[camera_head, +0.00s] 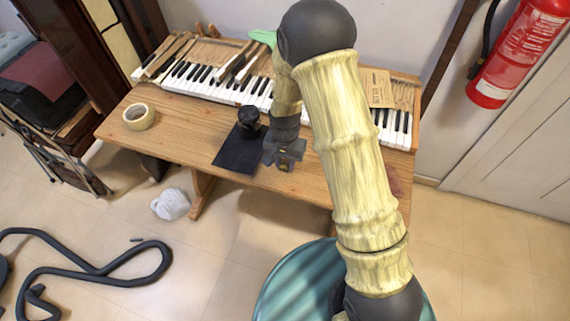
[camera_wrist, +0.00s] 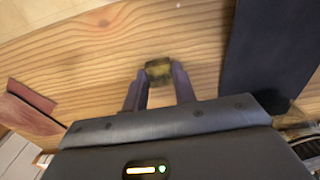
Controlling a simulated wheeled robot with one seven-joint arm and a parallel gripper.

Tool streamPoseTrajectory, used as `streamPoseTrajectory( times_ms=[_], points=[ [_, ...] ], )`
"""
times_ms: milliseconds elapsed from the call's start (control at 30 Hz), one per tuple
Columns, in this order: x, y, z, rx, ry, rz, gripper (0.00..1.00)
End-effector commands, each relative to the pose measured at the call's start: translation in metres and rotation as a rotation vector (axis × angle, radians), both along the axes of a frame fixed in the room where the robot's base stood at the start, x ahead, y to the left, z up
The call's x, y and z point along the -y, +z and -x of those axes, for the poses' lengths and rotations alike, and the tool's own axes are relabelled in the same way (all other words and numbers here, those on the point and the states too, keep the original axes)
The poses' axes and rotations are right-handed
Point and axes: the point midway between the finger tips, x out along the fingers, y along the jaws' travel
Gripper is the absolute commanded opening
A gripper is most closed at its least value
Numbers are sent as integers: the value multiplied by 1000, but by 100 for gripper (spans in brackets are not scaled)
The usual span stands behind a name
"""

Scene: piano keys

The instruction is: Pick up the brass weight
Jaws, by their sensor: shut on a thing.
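The brass weight (camera_wrist: 158,70) is a small, dull yellow-brown block between my fingertips in the wrist view. My gripper (camera_wrist: 159,80) is shut on it, with one finger on each side. In the head view my gripper (camera_head: 285,163) points down over the front part of the wooden table, just right of a dark mat. The weight is mostly hidden by the fingers there. I cannot tell whether it touches the wood or hangs just above it.
The dark mat (camera_head: 232,157) lies on the table (camera_head: 180,125), with a black round object (camera_head: 248,117) at its back. Piano keys (camera_head: 210,80) run along the back. A reddish piece (camera_wrist: 28,108) lies on the wood.

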Motion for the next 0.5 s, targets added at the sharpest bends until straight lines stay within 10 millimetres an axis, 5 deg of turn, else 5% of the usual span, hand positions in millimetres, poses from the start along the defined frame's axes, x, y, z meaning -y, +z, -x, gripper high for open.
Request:
streamPoseTrajectory(
  times_ms=[267, 500],
  points=[
    [-1, 16, -1, 3, 0, -1, 1],
    [-1, 62, -1, 6, 0, -3, 1]
  ],
)
